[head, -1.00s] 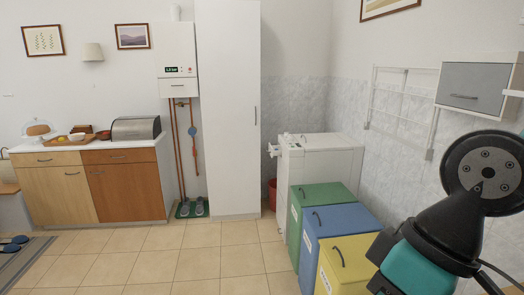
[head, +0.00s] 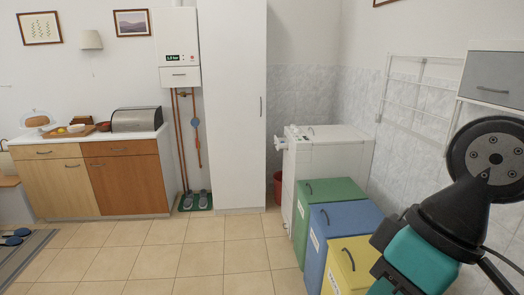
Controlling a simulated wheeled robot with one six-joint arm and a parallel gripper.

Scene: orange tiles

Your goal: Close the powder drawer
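A white washing machine (head: 325,155) stands against the tiled wall right of the tall cabinet, with its front turned to the left. A small white part (head: 280,143) sticks out from the upper left of its front. It may be the powder drawer standing open, but it is too small to be sure. My arm shows at the right edge as a black and teal link with a round dark joint. My gripper is not in view, and no part of my arm is near the machine.
Green (head: 331,190), blue (head: 345,219) and yellow (head: 353,259) lidded bins stand in a row before the machine, along the right side. A red bucket (head: 277,188) sits beside the machine. The tiled floor (head: 190,262) in the middle is clear. A wall cabinet (head: 493,78) hangs at the right.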

